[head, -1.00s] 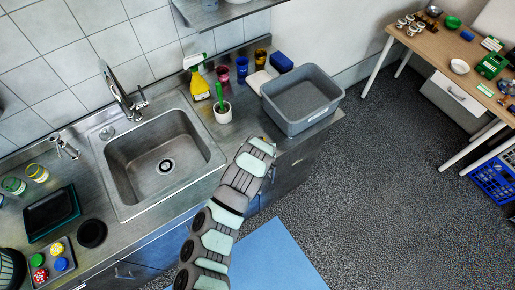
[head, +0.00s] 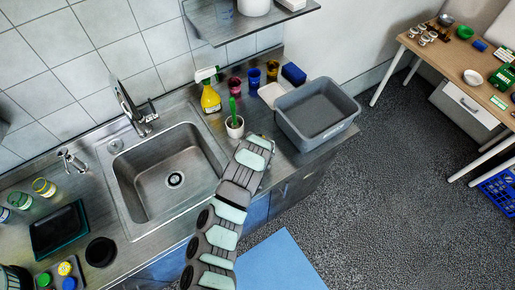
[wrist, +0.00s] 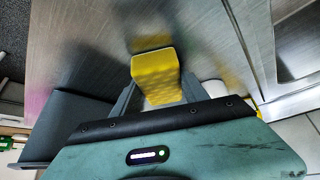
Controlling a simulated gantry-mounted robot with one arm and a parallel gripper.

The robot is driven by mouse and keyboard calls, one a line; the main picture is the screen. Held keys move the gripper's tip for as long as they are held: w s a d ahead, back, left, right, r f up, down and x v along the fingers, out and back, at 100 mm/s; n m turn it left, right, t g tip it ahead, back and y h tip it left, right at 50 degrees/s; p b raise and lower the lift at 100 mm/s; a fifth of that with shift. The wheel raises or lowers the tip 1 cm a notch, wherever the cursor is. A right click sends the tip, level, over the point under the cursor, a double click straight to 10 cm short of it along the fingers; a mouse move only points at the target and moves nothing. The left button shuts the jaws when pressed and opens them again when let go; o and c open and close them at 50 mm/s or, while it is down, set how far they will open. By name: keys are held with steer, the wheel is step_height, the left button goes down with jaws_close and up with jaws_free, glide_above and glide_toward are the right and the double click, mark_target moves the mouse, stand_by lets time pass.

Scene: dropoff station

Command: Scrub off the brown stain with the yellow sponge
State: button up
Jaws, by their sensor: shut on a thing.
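My gripper (wrist: 158,84) shows in the wrist view, its two grey fingers shut on the yellow sponge (wrist: 154,70). The sponge sticks out beyond the fingertips over the metal counter (wrist: 95,35). A dull brownish patch (wrist: 148,40) shows on the counter just past the sponge's far edge; I cannot tell whether it is the stain or a reflection. I cannot tell whether the sponge touches the counter. In the head view my arm hides the gripper, the sponge and the counter beneath them.
In the head view, the sink (head: 165,178) lies left of my arm and a grey bin (head: 346,108) stands right. Behind are a white pot (head: 235,128), a yellow spray bottle (head: 210,99), several cups and a blue block (head: 293,73). A shelf (head: 215,28) hangs above.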

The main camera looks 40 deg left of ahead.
steer(key=r, duration=0.1)
steer(key=r+p, duration=0.1)
steer(key=r, duration=0.1)
steer(key=shift+a+p, duration=0.25)
steer(key=shift+p, duration=0.05)
steer(key=shift+r+p, duration=1.45)
steer(key=shift+r, duration=1.1)
